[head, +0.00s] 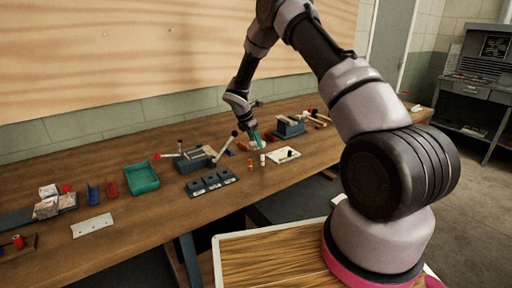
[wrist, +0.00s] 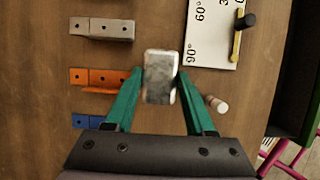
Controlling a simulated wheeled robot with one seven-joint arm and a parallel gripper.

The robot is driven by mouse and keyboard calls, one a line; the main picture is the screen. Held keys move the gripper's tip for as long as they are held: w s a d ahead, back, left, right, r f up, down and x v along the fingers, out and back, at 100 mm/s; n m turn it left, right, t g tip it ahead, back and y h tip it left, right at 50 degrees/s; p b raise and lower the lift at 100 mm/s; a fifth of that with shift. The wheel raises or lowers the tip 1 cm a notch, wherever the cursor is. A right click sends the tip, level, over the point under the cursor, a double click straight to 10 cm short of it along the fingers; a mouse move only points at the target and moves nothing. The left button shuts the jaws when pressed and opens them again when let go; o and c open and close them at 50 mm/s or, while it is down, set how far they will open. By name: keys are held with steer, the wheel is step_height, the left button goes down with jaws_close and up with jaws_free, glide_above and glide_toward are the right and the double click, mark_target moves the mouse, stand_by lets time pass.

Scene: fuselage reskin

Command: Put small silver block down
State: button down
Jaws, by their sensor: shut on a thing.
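The small silver block (wrist: 160,78) sits between the green fingers of my gripper (wrist: 160,76) in the wrist view. My gripper is shut on it, with the fingertips at its left and right sides. In the head view my gripper (head: 254,137) points down over the middle of the wooden workbench (head: 150,222), and the block is too small there to make out clearly. I cannot tell whether the block touches the bench top.
A white angle card (wrist: 210,32) with a yellow-and-black tool (wrist: 240,35) lies at upper right. A small pale cylinder (wrist: 216,104) lies right of my gripper. Grey (wrist: 102,28), orange (wrist: 100,78) and blue (wrist: 86,121) brackets lie left. A vise (head: 200,157) stands nearby.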

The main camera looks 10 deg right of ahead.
mark_target(254, 143)
steer(key=shift+f, duration=1.4)
steer(key=shift+c, duration=1.2)
jaws_free()
steer(key=shift+f, duration=0.15)
